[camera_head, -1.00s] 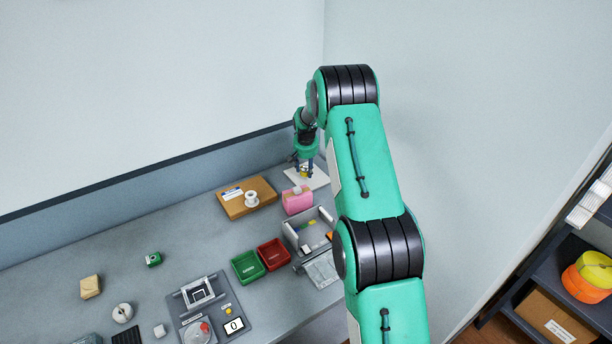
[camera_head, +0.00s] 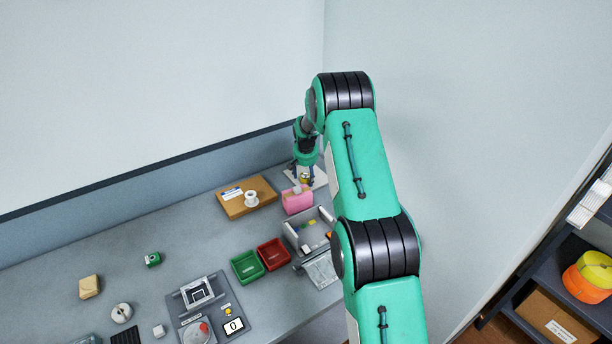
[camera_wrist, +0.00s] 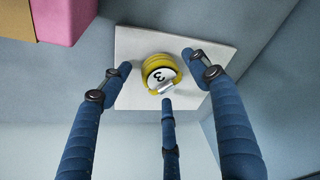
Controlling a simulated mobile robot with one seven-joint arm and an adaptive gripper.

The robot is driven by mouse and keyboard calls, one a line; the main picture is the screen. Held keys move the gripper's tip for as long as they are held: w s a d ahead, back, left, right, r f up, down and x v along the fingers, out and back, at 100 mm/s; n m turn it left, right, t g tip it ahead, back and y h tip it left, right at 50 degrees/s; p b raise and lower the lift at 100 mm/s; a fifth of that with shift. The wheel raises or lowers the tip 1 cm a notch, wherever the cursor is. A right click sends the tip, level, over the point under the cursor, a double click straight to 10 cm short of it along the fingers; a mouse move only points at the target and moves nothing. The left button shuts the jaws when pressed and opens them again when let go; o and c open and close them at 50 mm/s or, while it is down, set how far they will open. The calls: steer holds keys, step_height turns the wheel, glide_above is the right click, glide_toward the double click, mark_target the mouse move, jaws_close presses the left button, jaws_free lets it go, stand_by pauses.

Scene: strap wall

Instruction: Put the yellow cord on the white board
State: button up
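The yellow cord (camera_wrist: 154,65) is a coiled roll with a white label marked "3" and a small metallic clip. It rests on the white board (camera_wrist: 215,57), near the middle, in the wrist view. In the head view the white board (camera_head: 319,178) lies at the back of the bench near the corner, partly hidden by my arm. My gripper (camera_wrist: 154,80) is open: its three blue fingers are spread around the cord, with clear gaps at the sides. The lower finger's tip is close to the clip; I cannot tell whether it touches.
A pink block (camera_head: 297,200) stands just in front of the board. A cardboard box (camera_head: 234,205) with a white spool lies to the left. A grey tray (camera_head: 296,238), a red bin (camera_head: 273,254) and a green bin (camera_head: 247,266) are nearer. Walls close off the corner.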

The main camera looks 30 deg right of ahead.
steer(key=shift+r, duration=0.2)
steer(key=p+v, duration=0.1)
steer(key=v, duration=1.1)
steer(key=shift+p, duration=0.3)
stand_by(0.4)
steer(key=s+a+r+n+t, duration=0.1)
steer(key=s+a+r+n, duration=0.1)
steer(key=s+a+r, duration=1.05)
steer(key=s+a+r+n, duration=0.1)
steer(key=s+a+r, duration=0.7)
steer(key=r, duration=0.7)
steer(key=s+a+r+n+t+y, duration=0.1)
steer(key=s+a+r, duration=0.1)
steer(key=s+a, duration=0.45)
steer(key=s+a+r+n, duration=0.1)
steer(key=s+a+r, duration=0.15)
steer(key=s, duration=0.65)
steer(key=s+a+f+n, duration=0.1)
steer(key=s+a, duration=0.2)
steer(key=s, duration=0.5)
steer(key=s+a+f+t, duration=0.1)
steer(key=s+a+f, duration=0.1)
steer(key=s, duration=0.6)
steer(key=shift+s+a+n+y, duration=0.3)
steer(key=shift+s+a+n, duration=0.1)
steer(key=shift+a, duration=0.15)
